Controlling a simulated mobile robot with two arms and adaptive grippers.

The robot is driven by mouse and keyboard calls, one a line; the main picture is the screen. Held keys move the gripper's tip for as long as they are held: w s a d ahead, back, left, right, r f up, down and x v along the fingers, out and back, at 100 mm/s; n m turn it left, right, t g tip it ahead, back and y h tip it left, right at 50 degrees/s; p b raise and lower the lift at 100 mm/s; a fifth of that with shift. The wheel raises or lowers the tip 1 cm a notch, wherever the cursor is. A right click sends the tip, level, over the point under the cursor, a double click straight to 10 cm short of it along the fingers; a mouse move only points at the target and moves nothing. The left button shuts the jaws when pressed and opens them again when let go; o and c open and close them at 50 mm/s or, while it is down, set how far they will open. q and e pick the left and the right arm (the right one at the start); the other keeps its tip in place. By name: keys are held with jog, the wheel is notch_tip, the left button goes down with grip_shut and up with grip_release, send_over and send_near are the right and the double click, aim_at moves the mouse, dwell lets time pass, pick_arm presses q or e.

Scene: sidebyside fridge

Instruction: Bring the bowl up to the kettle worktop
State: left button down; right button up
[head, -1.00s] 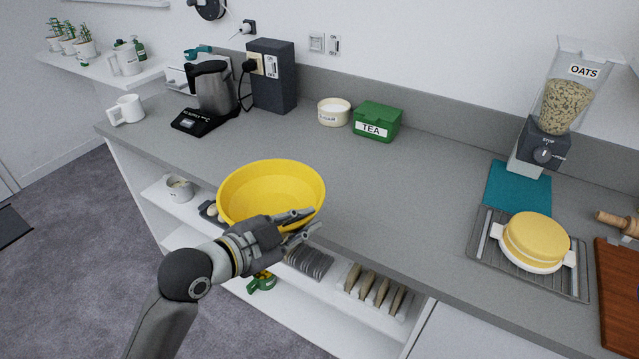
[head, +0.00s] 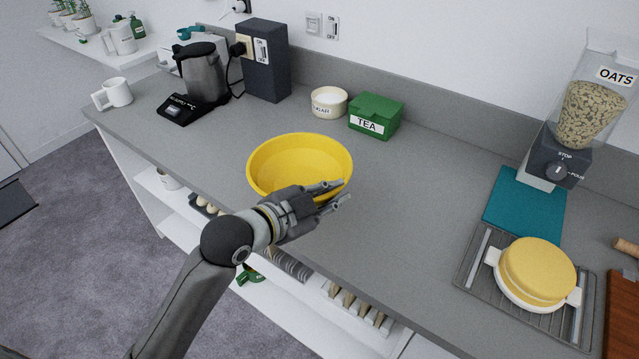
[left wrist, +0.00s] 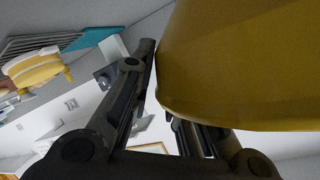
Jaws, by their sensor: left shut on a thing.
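The yellow bowl (head: 296,162) is upright over the front part of the grey worktop (head: 420,195) in the head view. My left gripper (head: 338,192) is shut on its near right rim. In the left wrist view the bowl's yellow wall (left wrist: 240,60) fills the upper right, with the gripper's fingers (left wrist: 165,95) at its edge. I cannot tell whether the bowl's base touches the worktop. The kettle (head: 203,74) stands on a black base at the worktop's back left. My right gripper is not in view.
A sugar pot (head: 328,101) and green tea box (head: 376,116) stand behind the bowl. A rack with a yellow cake (head: 537,270), a teal board (head: 525,205) and an oats dispenser (head: 585,110) are at the right. A white mug (head: 113,94) stands at the left end. Bare worktop surrounds the bowl.

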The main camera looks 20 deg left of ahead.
aim_at(331, 176)
pick_arm(q)
jog(key=w+a+f, duration=0.1)
jog(key=w, duration=0.1)
jog(key=w+a+f+p, duration=0.1)
jog(key=w, duration=0.2)
jog(key=w+f, duration=0.1)
jog(key=w, duration=0.1)
jog(key=shift+w+a, duration=0.25)
jog(key=shift+a, duration=0.15)
jog(key=w+f, duration=0.2)
jog(key=f, duration=0.1)
jog(key=w+a+f, duration=0.1)
jog(key=w+f, duration=0.1)
jog(key=shift+f+p, duration=0.2)
jog(key=shift+p, duration=0.15)
jog(key=shift+w+a+f, duration=0.1)
jog(key=shift+w+f, duration=0.1)
jog(key=shift+f, duration=0.1)
jog(key=shift+f+p, duration=0.45)
jog(key=shift+f, duration=1.05)
jog(key=c, duration=1.7)
grip_release()
jog(key=shift+s+f, duration=0.1)
jog(key=shift+f, duration=0.1)
jog(key=shift+c, duration=0.2)
jog(key=o, duration=0.3)
